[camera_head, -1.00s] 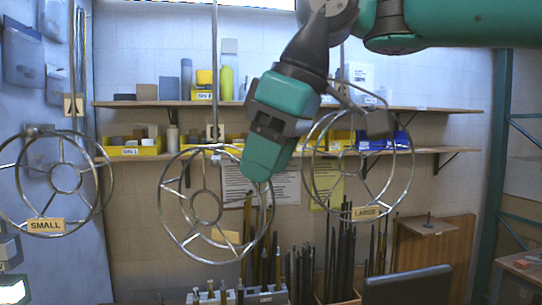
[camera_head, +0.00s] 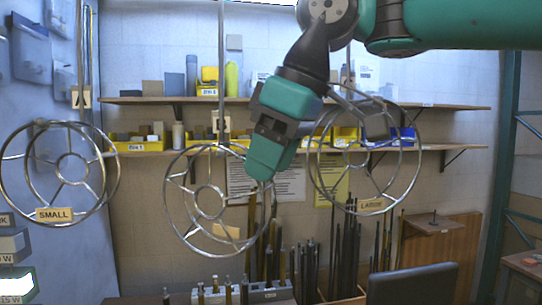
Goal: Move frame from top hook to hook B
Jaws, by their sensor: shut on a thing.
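Three round wire frames show. The SMALL frame (camera_head: 113,205) hangs at the left, below a rod with a tan plate (camera_head: 81,98) that seems to read A. A middle frame (camera_head: 168,222) hangs below a rod whose plate (camera_head: 221,122) I cannot read; its own tag (camera_head: 226,231) is not legible. The LARGE frame (camera_head: 416,180) is at the right, upright. My gripper (camera_head: 377,122) is behind my green wrist and appears shut on the upper part of the LARGE frame. My wrist hides part of this grip and overlaps the middle frame's upper right in view.
Two wall shelves (camera_head: 455,107) with bins and bottles run behind the frames. Below are several upright rods (camera_head: 352,245) in holders, a dark screen (camera_head: 412,284) and a wooden stand (camera_head: 440,228). A teal post (camera_head: 505,150) stands at the right.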

